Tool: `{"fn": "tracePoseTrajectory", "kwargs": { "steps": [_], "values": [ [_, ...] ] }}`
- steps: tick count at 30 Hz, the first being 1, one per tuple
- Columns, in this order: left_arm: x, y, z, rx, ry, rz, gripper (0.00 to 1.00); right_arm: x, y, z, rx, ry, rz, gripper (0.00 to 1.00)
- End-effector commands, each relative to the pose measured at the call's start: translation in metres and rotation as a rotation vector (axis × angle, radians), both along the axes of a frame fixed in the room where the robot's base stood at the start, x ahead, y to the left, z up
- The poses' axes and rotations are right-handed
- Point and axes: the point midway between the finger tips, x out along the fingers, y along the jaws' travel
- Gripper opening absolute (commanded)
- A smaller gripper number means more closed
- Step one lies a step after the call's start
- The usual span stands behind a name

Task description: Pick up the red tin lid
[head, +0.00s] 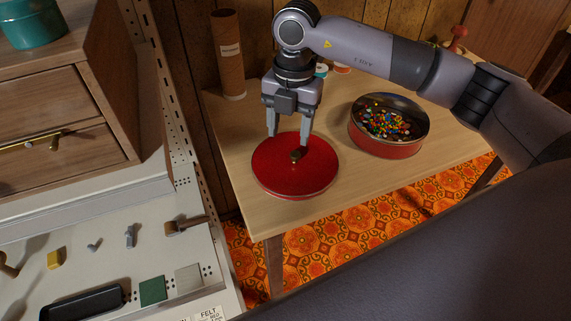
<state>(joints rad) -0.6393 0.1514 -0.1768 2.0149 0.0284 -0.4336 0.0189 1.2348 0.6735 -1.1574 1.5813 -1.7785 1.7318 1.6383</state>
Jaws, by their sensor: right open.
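The red tin lid (268,178) lies on the light wooden table, with a small dark brass-coloured knob (295,155) at its middle. My right gripper (289,143) points down over the far part of the lid. Its jaws are open, with one finger on each side and the knob close to the right fingertip. I cannot tell whether the fingertips touch the lid or the knob. My left gripper is not in view.
A round red tin (388,150) full of colourful buttons stands open to the right of the lid. A brown cardboard tube (228,55) stands at the back left. Small jars sit behind my gripper. A pegboard bench with small tools is at left.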

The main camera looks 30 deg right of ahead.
Motion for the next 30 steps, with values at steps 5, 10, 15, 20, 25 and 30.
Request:
{"fn": "tracePoseTrajectory", "kwargs": {
  "steps": [5,10,15,20,25,30],
  "values": [
    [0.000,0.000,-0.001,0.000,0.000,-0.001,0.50,0.005,-0.014,0.005,-0.057,-0.016,-0.040,0.57],
    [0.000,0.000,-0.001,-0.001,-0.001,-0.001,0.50,0.005,-0.017,-0.007,-0.067,-0.014,-0.047,0.57],
    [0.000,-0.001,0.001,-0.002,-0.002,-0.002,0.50,0.002,-0.019,-0.026,-0.065,-0.013,-0.045,0.57],
    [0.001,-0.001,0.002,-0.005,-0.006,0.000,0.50,0.000,-0.020,-0.052,-0.063,-0.013,-0.044,0.57],
    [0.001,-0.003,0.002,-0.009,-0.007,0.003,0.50,0.000,-0.020,-0.065,-0.064,-0.015,-0.043,0.57],
    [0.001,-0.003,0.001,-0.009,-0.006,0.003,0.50,0.001,-0.020,-0.066,-0.063,-0.016,-0.043,0.57]
  ]
}}
